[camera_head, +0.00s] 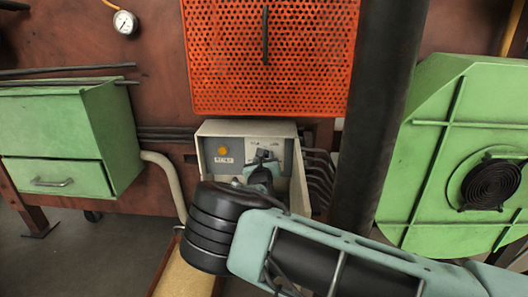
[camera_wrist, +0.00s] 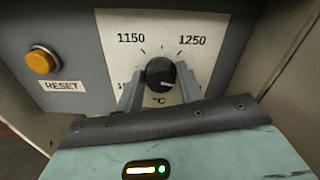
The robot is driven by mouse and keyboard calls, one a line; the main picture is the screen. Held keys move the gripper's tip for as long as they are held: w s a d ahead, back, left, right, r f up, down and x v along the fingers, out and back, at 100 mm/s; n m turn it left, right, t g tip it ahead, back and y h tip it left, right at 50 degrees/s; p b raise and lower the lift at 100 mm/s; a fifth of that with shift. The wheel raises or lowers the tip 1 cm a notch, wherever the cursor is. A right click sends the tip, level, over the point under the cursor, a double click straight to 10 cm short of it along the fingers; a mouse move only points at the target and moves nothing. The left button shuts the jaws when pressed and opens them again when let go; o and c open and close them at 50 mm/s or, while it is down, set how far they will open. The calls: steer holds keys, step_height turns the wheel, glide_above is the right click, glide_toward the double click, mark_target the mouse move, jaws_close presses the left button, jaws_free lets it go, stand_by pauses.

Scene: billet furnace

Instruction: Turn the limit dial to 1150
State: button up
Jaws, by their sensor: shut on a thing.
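The limit dial (camera_wrist: 160,71) is a round black knob on a white scale plate (camera_wrist: 207,62) in the wrist view. The plate reads 1150 at upper left and 1250 at upper right, with °C below the knob. Another number at lower left is mostly hidden behind a finger. My gripper (camera_wrist: 159,80) is shut on the dial, one grey finger on each side. I cannot clearly read where the dial's pointer stands. In the head view, my gripper (camera_head: 264,160) reaches the control box (camera_head: 245,129) and covers most of the dial.
An orange button (camera_wrist: 41,60) sits left of the dial, above a RESET label (camera_wrist: 62,86). The box's side walls stand close on both sides. An orange perforated guard (camera_head: 270,60) is above the box, and a dark column (camera_head: 375,110) stands to its right.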

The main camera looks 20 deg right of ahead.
steer(key=shift+f+n+p, duration=0.15)
steer(key=shift+n+p, duration=0.35)
steer(key=shift+n, duration=4.15)
steer(key=shift+f+n+p, duration=0.2)
steer(key=shift+n+p, duration=0.25)
steer(key=shift+n, duration=4.15)
steer(key=shift+f+n+p, duration=0.15)
steer(key=shift+n+p, duration=0.35)
steer(key=shift+n, duration=4.15)
steer(key=o, duration=1)
steer(key=shift+r, duration=0.1)
steer(key=p+v, duration=0.1)
steer(key=v, duration=1.6)
steer(key=shift+s, duration=0.2)
